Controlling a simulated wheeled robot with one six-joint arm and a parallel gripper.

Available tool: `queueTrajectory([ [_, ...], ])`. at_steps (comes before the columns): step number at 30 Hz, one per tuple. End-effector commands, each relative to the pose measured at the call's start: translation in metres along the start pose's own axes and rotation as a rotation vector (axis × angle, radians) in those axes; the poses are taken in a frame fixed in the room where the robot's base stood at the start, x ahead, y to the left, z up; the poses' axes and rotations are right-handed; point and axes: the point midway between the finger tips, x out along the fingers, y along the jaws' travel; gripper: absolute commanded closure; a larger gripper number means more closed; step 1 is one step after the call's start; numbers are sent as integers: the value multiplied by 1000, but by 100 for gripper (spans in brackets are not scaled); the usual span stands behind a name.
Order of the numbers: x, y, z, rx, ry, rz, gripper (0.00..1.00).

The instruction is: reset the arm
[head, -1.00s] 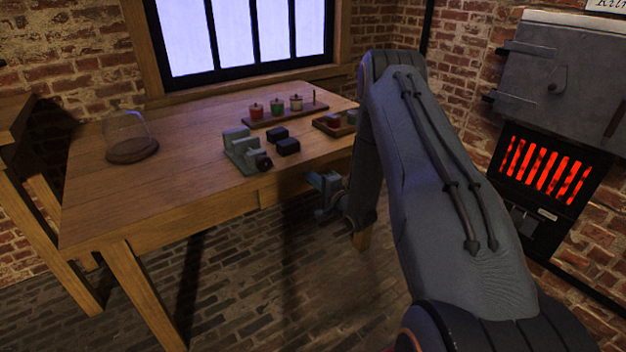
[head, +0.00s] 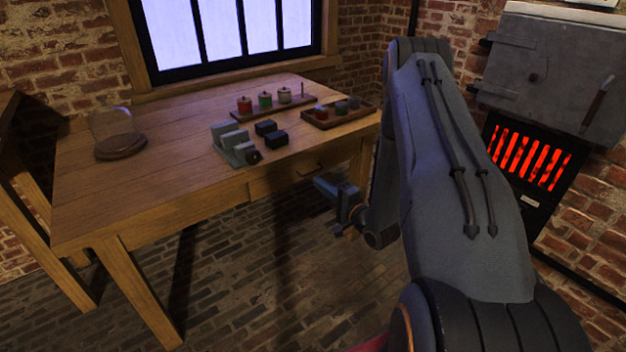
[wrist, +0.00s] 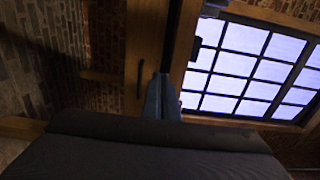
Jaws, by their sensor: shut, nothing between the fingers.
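My gripper (head: 330,188) is in front of the wooden table's front edge, below the tabletop and near a drawer handle. In the wrist view my gripper (wrist: 161,80) shows as two blue fingers side by side, shut and empty. My arm is folded, with its elbow high at the right of the head view. The wooden table (head: 150,190) stands at the left under the window.
On the table are a glass dome (head: 112,128) on a wooden base, a grey-green vise-like block (head: 232,145), dark blocks (head: 272,137), a rack of jars (head: 262,110) and a tray (head: 340,120) with more jars. A furnace (head: 545,80) with a glowing grate stands right.

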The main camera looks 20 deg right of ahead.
Motion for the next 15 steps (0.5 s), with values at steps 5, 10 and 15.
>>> queueTrajectory([
  [5,-10,0,1,0,-2,-1,100],
  [10,-7,-3,2,-21,-2,15,100],
  [15,8,-19,6,-180,3,152,100],
])
